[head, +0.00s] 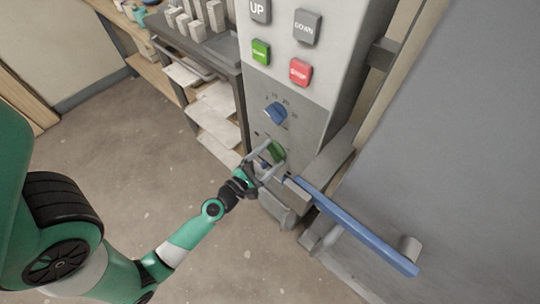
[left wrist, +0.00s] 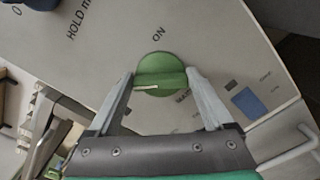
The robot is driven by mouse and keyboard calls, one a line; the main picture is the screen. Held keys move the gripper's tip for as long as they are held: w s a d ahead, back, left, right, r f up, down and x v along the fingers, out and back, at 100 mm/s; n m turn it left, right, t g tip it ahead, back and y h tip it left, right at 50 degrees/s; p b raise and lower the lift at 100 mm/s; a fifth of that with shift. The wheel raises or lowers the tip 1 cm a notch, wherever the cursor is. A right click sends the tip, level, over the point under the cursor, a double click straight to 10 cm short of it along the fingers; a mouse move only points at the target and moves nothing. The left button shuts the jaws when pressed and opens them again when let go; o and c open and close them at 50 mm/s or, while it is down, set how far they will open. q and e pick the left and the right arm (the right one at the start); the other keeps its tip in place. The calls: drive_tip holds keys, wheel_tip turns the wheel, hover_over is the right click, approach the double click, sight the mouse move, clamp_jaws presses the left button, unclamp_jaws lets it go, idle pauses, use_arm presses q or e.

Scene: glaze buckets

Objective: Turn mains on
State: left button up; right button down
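The mains switch is a round green knob (head: 277,150) with a raised bar, low on the grey control panel. In the left wrist view the knob (left wrist: 161,74) lies between my fingertips, its bar running crosswise from one finger towards the other, with a pale line on its left part. The word ON is printed above it. My left gripper (head: 269,160) is at the panel with its fingers spread (left wrist: 160,78), one on each side of the knob; I cannot tell whether they touch it. My right gripper is not in view.
A blue dial (head: 275,112) sits above the knob, with green (head: 261,51), red STOP (head: 300,72), UP (head: 260,10) and DOWN (head: 307,27) buttons higher up. A long blue bar (head: 360,226) juts out at lower right. A shelf rack (head: 215,62) stands left; the floor is clear.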

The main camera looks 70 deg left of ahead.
use_arm(q)
drive_tip(key=c, duration=0.7)
drive_tip(key=shift+c, duration=0.2)
drive_tip(key=shift+m, duration=0.4)
drive_tip(key=m, duration=0.3)
drive_tip(key=shift+f+m, duration=0.1)
drive_tip(key=shift+m, duration=0.2)
drive_tip(key=m+b, duration=0.1)
drive_tip(key=m, duration=0.3)
drive_tip(key=shift+d+f+m, duration=0.1)
drive_tip(key=shift+m, duration=0.2)
drive_tip(key=m, duration=0.4)
drive_tip(key=shift+f+b, duration=0.15)
drive_tip(key=shift+b, duration=0.25)
drive_tip(key=m+b, duration=0.1)
drive_tip(key=m, duration=0.3)
drive_tip(key=shift+f+m, duration=0.1)
drive_tip(key=shift+m, duration=0.3)
